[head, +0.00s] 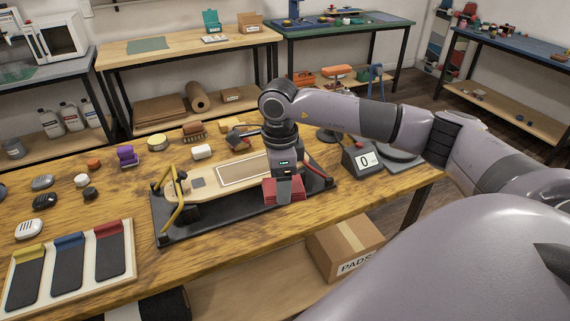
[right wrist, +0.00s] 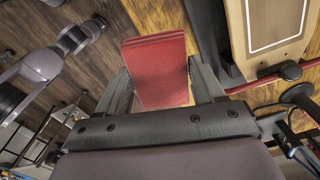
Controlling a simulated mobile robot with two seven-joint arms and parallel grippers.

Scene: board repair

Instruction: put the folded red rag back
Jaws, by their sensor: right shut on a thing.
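The folded red rag (head: 269,192) is between the fingers of my right gripper (head: 285,185), at the right part of the black board stand (head: 215,228). In the right wrist view the rag (right wrist: 158,70) fills the space between both fingers of the gripper (right wrist: 160,85), which is shut on it. I cannot tell whether the rag touches the stand or the table.
A wooden board (head: 190,187) lies in the stand, with a yellow clamp (head: 172,220) at its left. A scale (head: 362,158) reading 0 stands right of the gripper. A tray with colored-top pads (head: 128,250) lies front left. A cardboard box (head: 335,250) sits below the tabletop.

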